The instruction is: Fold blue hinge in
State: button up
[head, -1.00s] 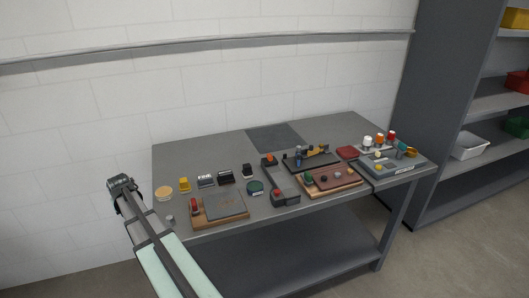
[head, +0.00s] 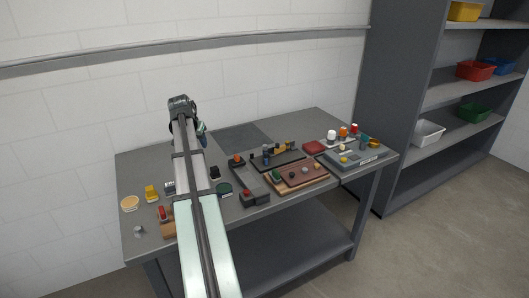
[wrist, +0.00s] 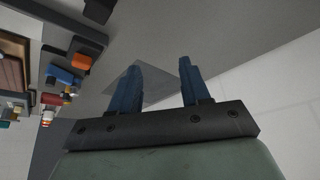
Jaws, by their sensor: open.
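A small blue part, which may be the blue hinge, stands on the black board (head: 290,162) in the middle of the table in the head view; the blue part (head: 266,154) is too small to tell how far it is folded. A blue piece (wrist: 62,75) also shows at the left of the wrist view, beside an orange one; I cannot tell whether it is the same part. My gripper (head: 203,133) is above the table's back left, left of the board and apart from it. Its two blue fingers (wrist: 159,66) are apart with nothing between them.
A grey bar with red-orange knobs (head: 252,184) lies left of a brown board (head: 298,175). A grey tray (head: 357,158) with coloured pieces is at the right. A dark square (head: 241,138) at the table's back is clear. A shelf unit (head: 400,110) stands right.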

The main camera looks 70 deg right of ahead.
aim_at(266, 153)
jog(key=s+d+r+m+g+y, duration=0.1)
jog(key=s+d+r+m, duration=0.2)
jog(key=s, duration=0.8)
jog(key=s+d+r+m+g, duration=0.2)
jog(key=s+d+r+m, duration=0.1)
jog(key=s, duration=0.8)
jog(key=x, duration=1.4)
jog(key=shift+w+d, duration=0.1)
jog(key=shift+w, duration=0.3)
jog(key=shift+c, duration=0.3)
grip_shut()
